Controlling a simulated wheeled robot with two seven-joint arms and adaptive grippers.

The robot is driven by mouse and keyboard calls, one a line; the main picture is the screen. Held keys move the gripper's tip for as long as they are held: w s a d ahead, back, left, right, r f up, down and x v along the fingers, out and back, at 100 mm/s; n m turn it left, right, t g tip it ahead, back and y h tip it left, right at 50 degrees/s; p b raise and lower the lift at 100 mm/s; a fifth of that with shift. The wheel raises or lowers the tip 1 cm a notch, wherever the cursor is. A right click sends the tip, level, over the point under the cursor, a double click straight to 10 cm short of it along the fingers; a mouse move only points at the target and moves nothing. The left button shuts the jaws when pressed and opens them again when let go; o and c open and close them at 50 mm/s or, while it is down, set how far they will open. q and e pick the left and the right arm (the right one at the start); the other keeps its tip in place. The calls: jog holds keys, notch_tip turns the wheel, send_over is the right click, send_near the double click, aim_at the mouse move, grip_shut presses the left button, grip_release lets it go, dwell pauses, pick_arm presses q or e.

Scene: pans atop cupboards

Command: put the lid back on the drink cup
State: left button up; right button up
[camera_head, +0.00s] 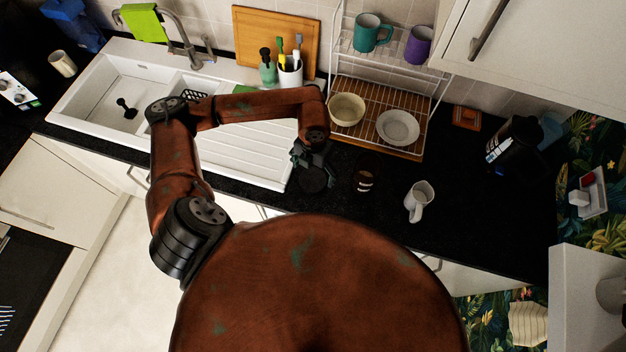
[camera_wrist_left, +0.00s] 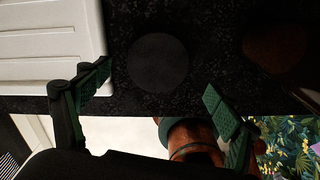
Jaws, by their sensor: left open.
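The dark round lid (camera_head: 313,180) lies flat on the black counter, just right of the sink's drainboard. It also shows as a dark disc in the left wrist view (camera_wrist_left: 157,62). The brown drink cup (camera_head: 364,180), with a pale label, stands on the counter right of the lid. Its blurred brown round top shows at the upper right of the left wrist view (camera_wrist_left: 275,48). My left gripper (camera_head: 313,160) is open and empty over the lid, with its fingers spread to either side in the wrist view (camera_wrist_left: 157,92). My right gripper is not in view.
A wire rack (camera_head: 428,110) with a bowl (camera_head: 347,109) and plate (camera_head: 398,127) stands behind. A black kettle-like vessel (camera_head: 513,146) is farther right. The counter between mug and vessel is clear.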

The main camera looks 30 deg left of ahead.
aim_at(313, 180)
pick_arm(q)
jog(key=shift+a+f+p, duration=0.15)
jog(key=shift+f+p, duration=0.5)
jog(key=shift+f, duration=1.95)
jog(key=shift+s, duration=0.1)
jog(key=shift+c, duration=0.4)
jog(key=c, duration=1)
